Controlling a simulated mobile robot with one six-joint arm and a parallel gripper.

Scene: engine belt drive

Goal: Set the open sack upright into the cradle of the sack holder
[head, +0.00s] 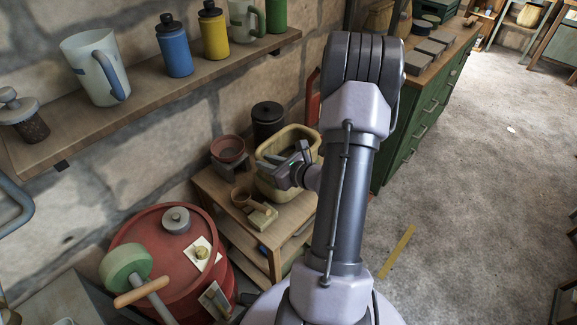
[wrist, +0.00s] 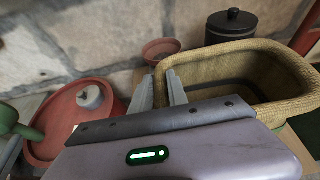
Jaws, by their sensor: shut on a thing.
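The open sack (head: 271,184) is tan with a thick rolled rim and stands upright with its mouth up, at the wooden side table beside the wall. In the wrist view the sack (wrist: 270,112) fills the right side, and its wide mouth shows an empty-looking inside. My gripper (head: 272,163) is at the sack's left rim. In the wrist view my gripper (wrist: 162,88) has one finger on each side of the rim and is shut on it. The sack's base is hidden, so I cannot tell what it rests on. I cannot make out the holder's cradle.
A red drum (head: 150,235) stands at left. A shelf (head: 150,103) with mugs and bottles runs above.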

